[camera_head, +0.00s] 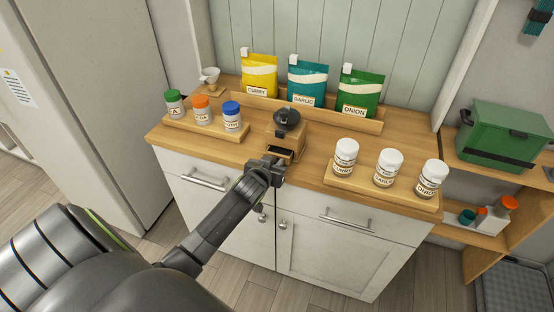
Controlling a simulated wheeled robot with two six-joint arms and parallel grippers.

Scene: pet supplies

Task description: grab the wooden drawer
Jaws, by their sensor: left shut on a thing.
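The wooden drawer (283,152) is at the front of a small wooden grinder box (297,138) with a black top, in the middle of the counter. A dark opening shows at the drawer's top, so it appears partly pulled out. My left gripper (275,166) is at the drawer's front, shut on it. The fingers hide the drawer's front face and any knob. My right gripper is not in view.
On the wooden counter (262,145), a rack of jars (202,114) stands left and a tray with white jars (388,168) right. Curry, garlic and onion pouches (308,84) stand behind. A green box (502,138) sits on the right shelf.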

